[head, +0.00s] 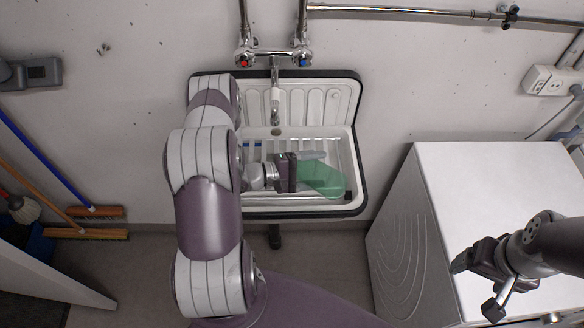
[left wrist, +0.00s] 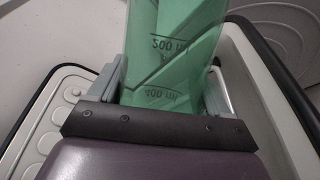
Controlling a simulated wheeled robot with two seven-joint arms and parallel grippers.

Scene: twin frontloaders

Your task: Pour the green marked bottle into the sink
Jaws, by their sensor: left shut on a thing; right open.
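The green marked bottle (head: 322,179) is translucent and lies nearly sideways over the basin of the white sink (head: 346,108). My left gripper (head: 293,172) is shut on it, reaching in from the left over the sink. In the left wrist view the bottle (left wrist: 172,50) sits between the fingers (left wrist: 163,88), and its 200 ml and 400 ml marks read upside down. I cannot tell whether liquid is coming out. My right gripper (head: 478,282) is open and empty above the white machine at the right.
A tap (head: 275,92) with two valves hangs over the sink from the wall. A white machine (head: 500,185) stands right of the sink. Brooms (head: 95,212) lean at the left wall. A socket box (head: 549,80) is on the right wall. Floor shows between sink and machine.

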